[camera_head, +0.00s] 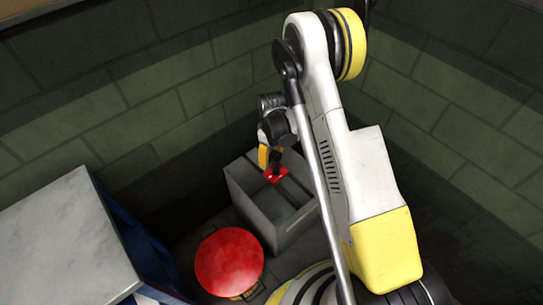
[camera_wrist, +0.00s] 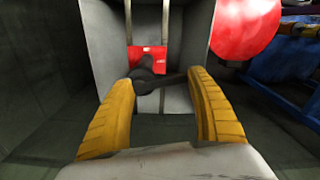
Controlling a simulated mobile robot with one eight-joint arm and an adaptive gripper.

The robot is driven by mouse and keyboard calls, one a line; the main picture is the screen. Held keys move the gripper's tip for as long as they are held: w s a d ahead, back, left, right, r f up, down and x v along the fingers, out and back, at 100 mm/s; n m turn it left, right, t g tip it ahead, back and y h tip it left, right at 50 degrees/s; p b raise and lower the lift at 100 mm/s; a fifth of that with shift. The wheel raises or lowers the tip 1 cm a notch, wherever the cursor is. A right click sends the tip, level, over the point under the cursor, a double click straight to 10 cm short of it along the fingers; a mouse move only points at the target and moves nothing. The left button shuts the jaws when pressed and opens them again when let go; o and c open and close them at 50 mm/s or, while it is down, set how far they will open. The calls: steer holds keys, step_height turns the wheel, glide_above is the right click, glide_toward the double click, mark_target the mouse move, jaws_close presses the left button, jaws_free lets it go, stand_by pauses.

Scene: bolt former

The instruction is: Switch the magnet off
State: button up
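A red block (camera_head: 275,174) sits at the grey box in the head view. It also shows in the wrist view (camera_wrist: 152,56), straight ahead, with a small pale spot on its top. I cannot make out a separate switch on it. My gripper (camera_head: 274,166) points down close over the red block. In the wrist view, the two yellow fingers of my gripper (camera_wrist: 160,76) stand apart at left and right.
The grey box (camera_head: 246,197) stands in a corner between brick walls. A large round red disc (camera_head: 229,263) lies in front of it and shows in the wrist view (camera_wrist: 243,25). A grey-topped table (camera_head: 62,245) with blue sides is at the left.

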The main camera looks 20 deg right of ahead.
steer(key=shift+w+a+m, duration=0.1)
steer(key=shift+w+m, duration=0.05)
steer(key=shift+m, duration=0.5)
steer(key=shift+w+a+m, duration=0.1)
steer(key=shift+w+m, duration=0.05)
steer(key=shift+m, duration=0.5)
steer(key=o, duration=1.1)
steer(key=shift+f, duration=0.1)
step_height(320, 180, up, 12)
steer(key=shift+r, duration=0.1)
